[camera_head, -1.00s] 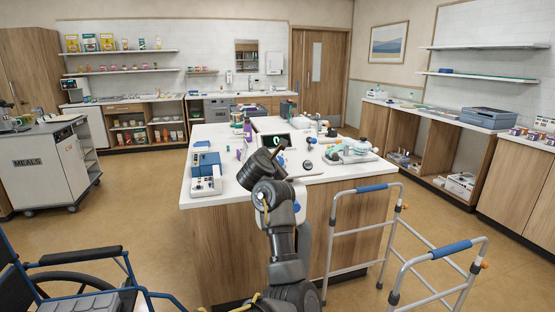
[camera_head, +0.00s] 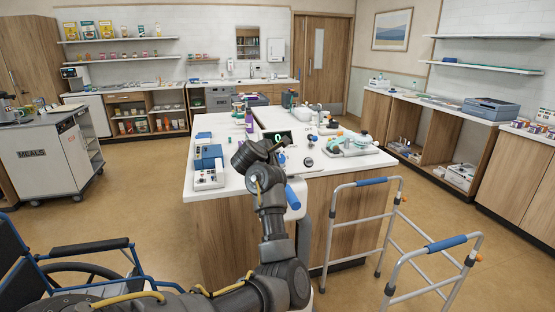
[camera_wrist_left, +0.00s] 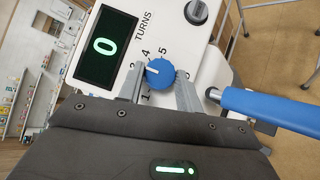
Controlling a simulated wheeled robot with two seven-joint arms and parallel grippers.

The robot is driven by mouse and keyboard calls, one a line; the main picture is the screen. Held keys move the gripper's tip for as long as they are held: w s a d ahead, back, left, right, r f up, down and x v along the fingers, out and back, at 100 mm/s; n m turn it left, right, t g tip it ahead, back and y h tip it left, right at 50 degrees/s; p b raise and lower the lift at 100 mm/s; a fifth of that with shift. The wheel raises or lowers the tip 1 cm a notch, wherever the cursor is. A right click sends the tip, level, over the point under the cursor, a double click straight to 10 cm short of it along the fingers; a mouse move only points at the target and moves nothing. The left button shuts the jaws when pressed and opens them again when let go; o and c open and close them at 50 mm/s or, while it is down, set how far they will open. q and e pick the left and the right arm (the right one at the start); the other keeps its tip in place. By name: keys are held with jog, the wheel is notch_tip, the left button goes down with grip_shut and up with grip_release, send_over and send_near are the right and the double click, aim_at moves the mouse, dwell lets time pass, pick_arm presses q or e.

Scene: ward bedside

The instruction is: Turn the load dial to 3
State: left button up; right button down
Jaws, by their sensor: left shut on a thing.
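The load dial (camera_wrist_left: 160,75) is a round blue knob with a white pointer line, on a white panel seen in the left wrist view. My left gripper (camera_wrist_left: 159,88) is shut on it, one finger on each side. The pointer faces left in that view, a little below the 4. A black display (camera_wrist_left: 106,46) beside the dial reads a green 0, next to the word TURNS. In the head view my left gripper (camera_head: 277,148) is over the counter and hides the dial.
A blue handle (camera_wrist_left: 275,106) sticks out close to the right finger. A dark knob (camera_wrist_left: 196,12) is farther along the panel. On the counter (camera_head: 228,131), a blue-and-white device (camera_head: 208,168) stands left of my arm. A walker (camera_head: 360,220) stands at the right.

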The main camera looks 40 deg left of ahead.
pick_arm(q)
jog(key=o, duration=1)
jog(key=shift+s, duration=0.1)
jog(key=p+v, duration=0.2)
jog(key=v, duration=0.8)
jog(key=shift+s+d+r, duration=0.2)
jog(key=shift+s, duration=0.05)
jog(key=shift+f, duration=0.1)
